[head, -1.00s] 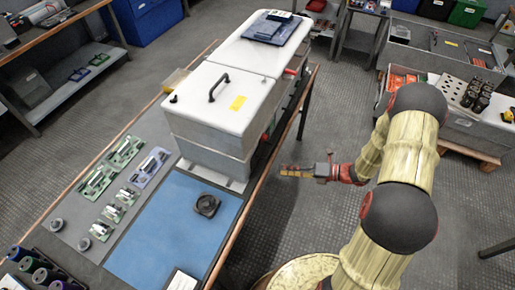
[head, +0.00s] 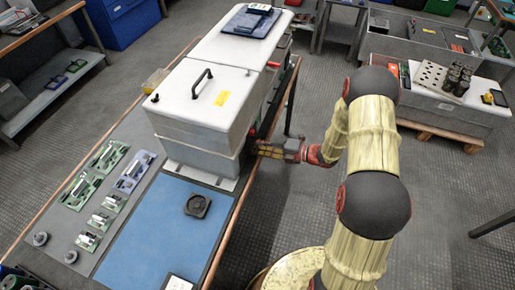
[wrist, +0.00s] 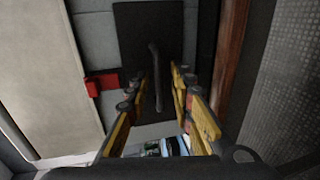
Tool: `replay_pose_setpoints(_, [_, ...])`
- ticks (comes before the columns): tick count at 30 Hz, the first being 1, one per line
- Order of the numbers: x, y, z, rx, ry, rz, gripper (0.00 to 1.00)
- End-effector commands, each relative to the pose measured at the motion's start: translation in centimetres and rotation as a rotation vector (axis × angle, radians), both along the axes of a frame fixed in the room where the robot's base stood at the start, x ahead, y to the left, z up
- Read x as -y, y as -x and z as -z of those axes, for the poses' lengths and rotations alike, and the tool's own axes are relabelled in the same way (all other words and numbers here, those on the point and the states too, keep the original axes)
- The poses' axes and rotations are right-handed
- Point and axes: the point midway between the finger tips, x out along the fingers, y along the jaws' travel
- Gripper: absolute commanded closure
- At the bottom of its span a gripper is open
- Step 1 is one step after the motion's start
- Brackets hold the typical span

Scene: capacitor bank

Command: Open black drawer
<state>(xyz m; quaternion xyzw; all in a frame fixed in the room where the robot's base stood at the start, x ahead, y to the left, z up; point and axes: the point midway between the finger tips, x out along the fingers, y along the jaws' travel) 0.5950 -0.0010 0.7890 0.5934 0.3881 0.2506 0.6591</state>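The black drawer front (wrist: 132,40) fills the upper middle of the wrist view, set in a grey metal cabinet. Its long dark handle (wrist: 155,66) runs nearly upright in the picture. My gripper (wrist: 160,88) is open, with its yellow fingers on either side of the handle; whether they touch it is unclear. In the head view my gripper (head: 258,148) is at the right side of the white-topped cabinet (head: 205,95). The drawer front is not visible there.
A red part (wrist: 102,84) sits left of the drawer front. The brown bench edge (wrist: 231,55) runs close by on the right. A blue mat (head: 160,230) with a small black part (head: 198,205) lies on the bench.

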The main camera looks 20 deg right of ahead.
Motion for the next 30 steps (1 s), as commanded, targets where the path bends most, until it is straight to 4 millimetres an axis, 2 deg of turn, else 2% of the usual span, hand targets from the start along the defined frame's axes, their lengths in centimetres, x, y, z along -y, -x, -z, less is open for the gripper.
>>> replay_pose_setpoints(10, [-0.36,-0.29,0.05,0.001,0.001,0.001,0.77])
replay_pose_setpoints(22, [-0.35,-0.27,0.08,0.000,0.001,0.000,1.00])
replay_pose_setpoints(30, [-0.36,-0.26,0.09,0.000,0.001,0.000,1.00])
